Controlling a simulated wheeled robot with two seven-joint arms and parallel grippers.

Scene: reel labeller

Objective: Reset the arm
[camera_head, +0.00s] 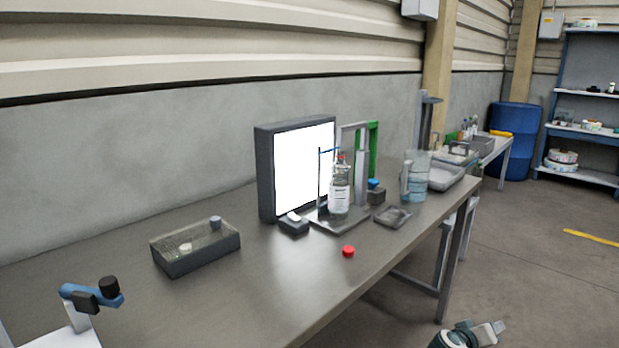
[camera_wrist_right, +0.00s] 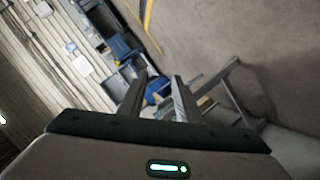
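My right gripper (camera_wrist_right: 159,78) is open in the right wrist view, with a clear gap between its two fingers and nothing held. It points past the table legs towards the floor and the blue shelf. In the head view, a part of my right arm shows at the bottom edge, in front of the table and apart from it. My left gripper is not in view. A clear bottle (camera_head: 340,190) with a white label stands upright in front of the bright white panel (camera_head: 304,165). A red cap (camera_head: 348,251) lies on the table.
The long grey table (camera_head: 265,285) runs along the wall. A jug (camera_head: 416,175) and a small dark tray (camera_head: 394,216) are at right.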

